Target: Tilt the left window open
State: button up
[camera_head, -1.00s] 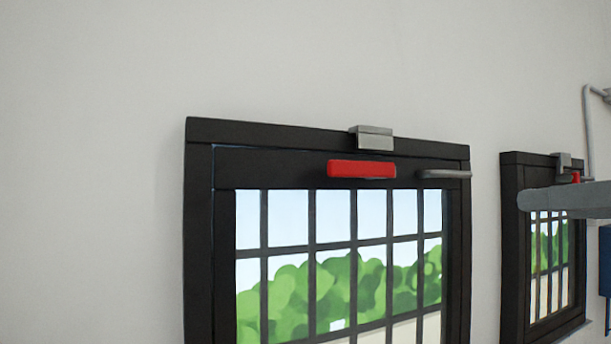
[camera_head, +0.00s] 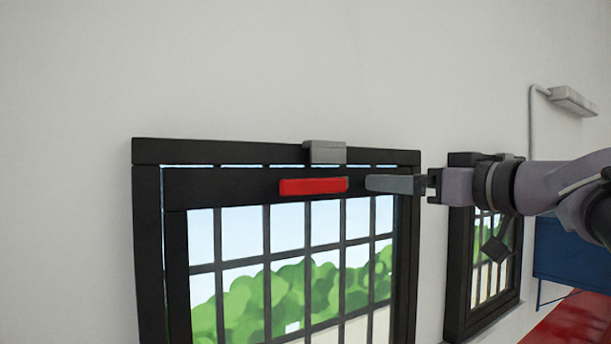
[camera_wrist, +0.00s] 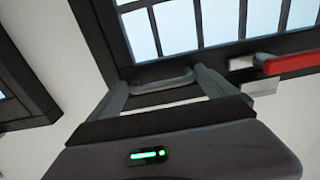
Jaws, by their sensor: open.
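The left window is a black-framed, barred sash (camera_head: 225,187) in a black outer frame (camera_head: 147,230). A light gap shows between the sash's top edge and the frame, so the sash top stands slightly out of the frame. A red handle (camera_head: 313,186) is on the sash's top rail, below a grey catch (camera_head: 325,152) on the frame. My gripper (camera_head: 392,184) is at the sash's upper right. In the wrist view my gripper (camera_wrist: 160,77) is open, its fingers near the two ends of the grey bar handle (camera_wrist: 160,84). Contact cannot be told. The red handle (camera_wrist: 290,63) is right of it.
A second, smaller black window (camera_head: 459,260) is on the wall to the right, partly behind my arm. A grey wall fixture (camera_head: 572,101) is at upper right. A blue object (camera_head: 565,250) and red floor (camera_head: 570,322) are at lower right. The wall at left is bare.

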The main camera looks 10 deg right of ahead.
jog(key=shift+a, duration=0.1)
jog(key=c, duration=1.8)
jog(key=shift+o, duration=0.2)
jog(key=shift+s+f+b, duration=0.3)
jog(key=shift+f+b, duration=0.05)
jog(key=shift+b, duration=0.6)
jog(key=s+d+f+t+b, duration=0.1)
jog(key=s+d+t+b, duration=0.1)
jog(key=s+b, duration=0.4)
jog(key=s+d+f+t+y+b, duration=0.1)
jog(key=s+d+f+b, duration=0.1)
jog(key=s+b, duration=0.4)
jog(key=b, duration=0.5)
jog(key=shift+d+t, duration=0.3)
jog(key=shift+t, duration=0.1)
